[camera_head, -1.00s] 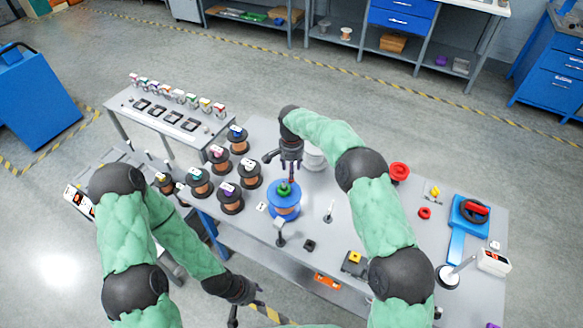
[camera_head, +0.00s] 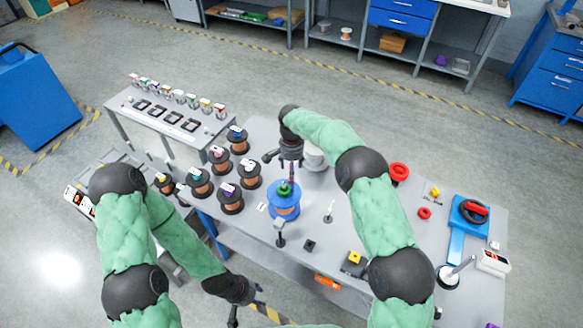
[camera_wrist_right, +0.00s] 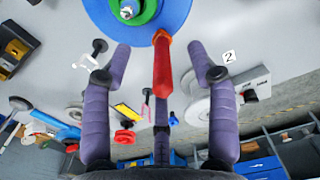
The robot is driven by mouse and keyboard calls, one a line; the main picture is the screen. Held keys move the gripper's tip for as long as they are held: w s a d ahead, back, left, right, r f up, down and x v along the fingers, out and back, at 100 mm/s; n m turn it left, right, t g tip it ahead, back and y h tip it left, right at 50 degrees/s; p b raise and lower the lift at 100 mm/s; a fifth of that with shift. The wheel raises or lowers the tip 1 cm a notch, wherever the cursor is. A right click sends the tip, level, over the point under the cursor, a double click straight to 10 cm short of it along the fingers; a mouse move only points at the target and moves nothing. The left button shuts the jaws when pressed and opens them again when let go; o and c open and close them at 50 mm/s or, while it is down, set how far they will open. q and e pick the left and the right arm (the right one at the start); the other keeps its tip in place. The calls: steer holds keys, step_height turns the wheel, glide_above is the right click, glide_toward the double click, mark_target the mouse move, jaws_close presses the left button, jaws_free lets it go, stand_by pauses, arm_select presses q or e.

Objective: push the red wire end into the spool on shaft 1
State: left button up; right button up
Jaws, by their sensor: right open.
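A blue spool (camera_head: 285,205) with a green hub (camera_head: 284,188) stands on the grey table, below my right gripper (camera_head: 291,176). In the right wrist view the spool's blue flange (camera_wrist_right: 170,18) is at the top, with a metal shaft end (camera_wrist_right: 128,9) through the green hub. My left gripper (camera_head: 240,300) hangs low near the table's front edge, fingers partly hidden.
Several copper-wound spools (camera_head: 230,198) stand left of the blue one. A small upright post (camera_head: 280,232) is close in front of it.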

steer(key=shift+r+p, duration=1.85)
steer(key=shift+r, duration=1.5)
